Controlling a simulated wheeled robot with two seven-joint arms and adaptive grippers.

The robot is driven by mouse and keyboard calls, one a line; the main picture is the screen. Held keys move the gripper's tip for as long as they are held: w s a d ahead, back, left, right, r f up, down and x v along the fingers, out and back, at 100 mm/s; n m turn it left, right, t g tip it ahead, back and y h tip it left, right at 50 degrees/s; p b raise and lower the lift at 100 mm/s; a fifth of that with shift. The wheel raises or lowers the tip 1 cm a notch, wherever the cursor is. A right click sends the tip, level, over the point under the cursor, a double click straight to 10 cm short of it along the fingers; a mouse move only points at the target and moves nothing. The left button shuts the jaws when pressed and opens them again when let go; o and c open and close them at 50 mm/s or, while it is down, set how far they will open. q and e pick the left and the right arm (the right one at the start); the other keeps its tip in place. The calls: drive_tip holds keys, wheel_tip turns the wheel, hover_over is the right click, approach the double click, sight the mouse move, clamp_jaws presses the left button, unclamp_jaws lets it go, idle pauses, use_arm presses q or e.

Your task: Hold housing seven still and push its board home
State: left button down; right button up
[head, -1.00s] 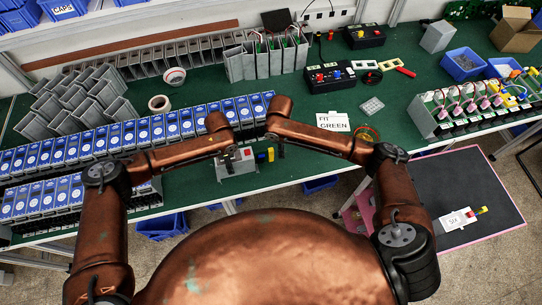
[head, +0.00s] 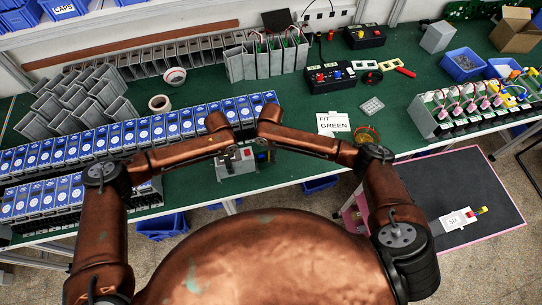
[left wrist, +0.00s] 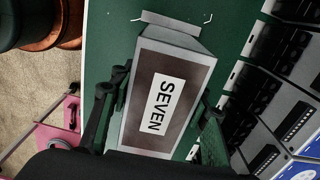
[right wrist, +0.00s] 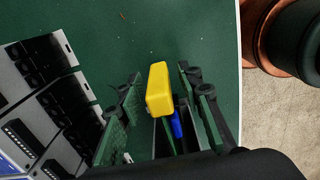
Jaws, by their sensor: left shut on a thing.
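Housing seven (left wrist: 185,62) is a grey box with a white SEVEN label; in the head view (head: 228,169) it stands near the table's front edge. My left gripper (left wrist: 162,108) is shut on it, one finger against each side. The board, seen as a thin green edge (right wrist: 166,138) with a yellow block (right wrist: 158,88) and a blue part (right wrist: 177,125), is at the housing's right in the head view. My right gripper (right wrist: 163,92) is open, its fingers on either side of the yellow block with gaps. How far the board sits in the housing is hidden.
Rows of blue-fronted units (head: 130,133) stand left of the housing. A white FIT GREEN card (head: 333,122) lies to the right. Wired units (head: 475,105) stand at the far right.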

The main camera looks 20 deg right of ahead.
drive_tip(key=shift+f, duration=0.8)
drive_tip(key=shift+c, duration=0.2)
clamp_jaws()
